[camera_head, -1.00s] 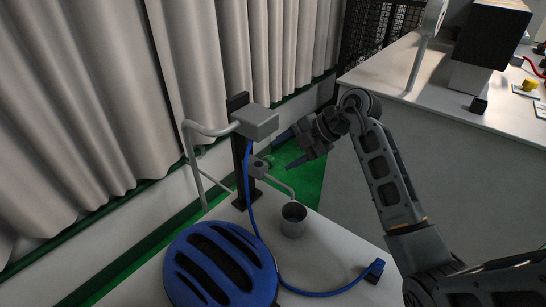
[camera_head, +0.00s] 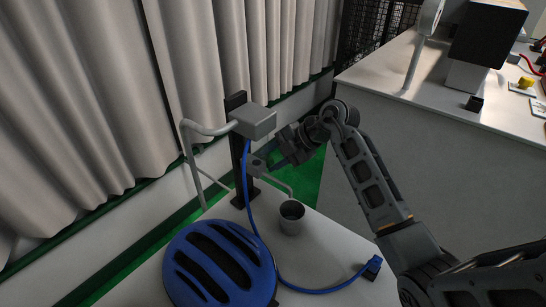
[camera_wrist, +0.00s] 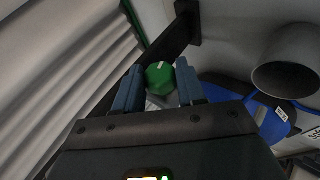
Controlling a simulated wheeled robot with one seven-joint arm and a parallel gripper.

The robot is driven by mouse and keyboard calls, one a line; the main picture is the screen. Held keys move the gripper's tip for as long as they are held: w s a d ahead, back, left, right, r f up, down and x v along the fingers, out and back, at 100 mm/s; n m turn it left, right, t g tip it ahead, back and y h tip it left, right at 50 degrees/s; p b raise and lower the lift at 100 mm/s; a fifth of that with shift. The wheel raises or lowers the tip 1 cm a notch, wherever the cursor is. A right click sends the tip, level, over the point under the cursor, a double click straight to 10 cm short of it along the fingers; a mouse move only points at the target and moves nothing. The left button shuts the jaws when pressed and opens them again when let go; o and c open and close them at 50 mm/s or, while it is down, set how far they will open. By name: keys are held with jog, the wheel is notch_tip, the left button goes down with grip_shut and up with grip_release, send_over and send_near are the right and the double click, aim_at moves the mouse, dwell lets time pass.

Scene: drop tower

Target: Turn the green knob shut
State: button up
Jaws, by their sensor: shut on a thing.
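The green knob (camera_wrist: 160,78) shows in the wrist view, round, with a short white mark on its face. It sits between the two blue fingers of my gripper (camera_wrist: 158,92), one on each side, and the gripper is shut on it. In the head view my gripper (camera_head: 277,164) is at the small grey valve block (camera_head: 257,167) on the dark upright post (camera_head: 239,187). The knob itself is hidden there behind the gripper.
A grey spout (camera_head: 277,184) reaches from the valve block over a metal cup (camera_head: 291,217) on the white table. A blue helmet (camera_head: 211,266) and a blue cable (camera_head: 330,290) lie nearby. A grey box (camera_head: 255,121) tops the post, with a curtain (camera_head: 90,90) behind.

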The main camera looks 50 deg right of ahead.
jog(key=shift+r, duration=0.1)
jog(key=c, duration=0.4)
jog(key=shift+t, duration=0.3)
jog(key=shift+s+f+t+b, duration=0.1)
jog(key=shift+f+t+b, duration=0.3)
jog(key=shift+t, duration=0.5)
jog(key=t+b, duration=0.1)
jog(key=n+t+y+b, duration=0.1)
jog(key=t+b, duration=0.3)
jog(key=shift+s+f+n, duration=0.1)
jog(key=shift+f+n, duration=0.2)
jog(key=shift+t+y, duration=0.3)
jog(key=shift+t, duration=0.2)
jog(key=shift+r+b, duration=0.15)
jog(key=shift+b, duration=0.2)
